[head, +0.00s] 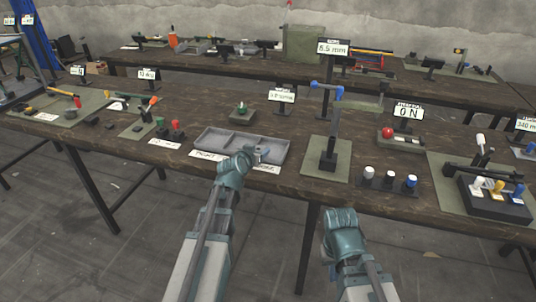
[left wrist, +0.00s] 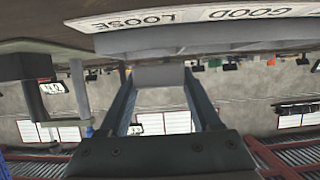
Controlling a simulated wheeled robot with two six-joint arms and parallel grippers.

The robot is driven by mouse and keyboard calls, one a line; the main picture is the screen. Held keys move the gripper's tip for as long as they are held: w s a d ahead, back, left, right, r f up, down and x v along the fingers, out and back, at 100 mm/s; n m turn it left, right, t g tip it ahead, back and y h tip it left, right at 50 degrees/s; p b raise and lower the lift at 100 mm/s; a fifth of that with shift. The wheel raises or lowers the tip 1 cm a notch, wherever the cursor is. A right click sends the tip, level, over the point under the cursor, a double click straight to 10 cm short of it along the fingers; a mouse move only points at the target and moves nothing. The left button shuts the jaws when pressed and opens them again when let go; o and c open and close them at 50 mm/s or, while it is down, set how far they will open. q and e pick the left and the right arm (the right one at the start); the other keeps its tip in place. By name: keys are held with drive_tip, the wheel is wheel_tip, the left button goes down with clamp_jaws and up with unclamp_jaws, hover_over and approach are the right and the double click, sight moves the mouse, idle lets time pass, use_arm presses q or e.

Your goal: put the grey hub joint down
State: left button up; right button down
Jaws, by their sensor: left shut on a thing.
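My left gripper (head: 252,154) is at the front edge of the grey two-part tray (head: 215,145), by its right-hand part. It is shut on the grey hub joint (left wrist: 160,75), a plain grey block between the two fingers in the left wrist view. A small bit of grey at the fingertips (head: 263,153) shows in the head view. I cannot tell whether the joint touches the tray. The tray's underside or wall (left wrist: 190,37) shows beyond the joint, with labels GOOD and LOOSE upside down. My right gripper (head: 340,222) is low in front of the table; its fingers are hidden.
A press with a blue-topped lever (head: 328,150) on a green mat stands right of the tray. Several knobs (head: 388,180) stand at the front edge. Red and green posts (head: 176,130) stand left of the tray. A small green pad (head: 240,112) lies behind it.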

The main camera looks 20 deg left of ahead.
use_arm(q)
drive_tip(key=w, duration=0.1)
drive_tip(key=w+d, duration=0.1)
drive_tip(key=w, duration=0.1)
drive_tip(key=w+d, duration=0.1)
drive_tip(key=w, duration=0.1)
drive_tip(key=shift+d+f, duration=0.15)
drive_tip(key=shift+f, duration=0.1)
drive_tip(key=shift+f+b, duration=1.8)
drive_tip(key=shift+b, duration=0.1)
drive_tip(key=shift+s, duration=0.1)
drive_tip(key=shift+f, duration=0.2)
drive_tip(key=o, duration=1.4)
drive_tip(key=shift+r, duration=0.1)
drive_tip(key=shift+c, duration=0.2)
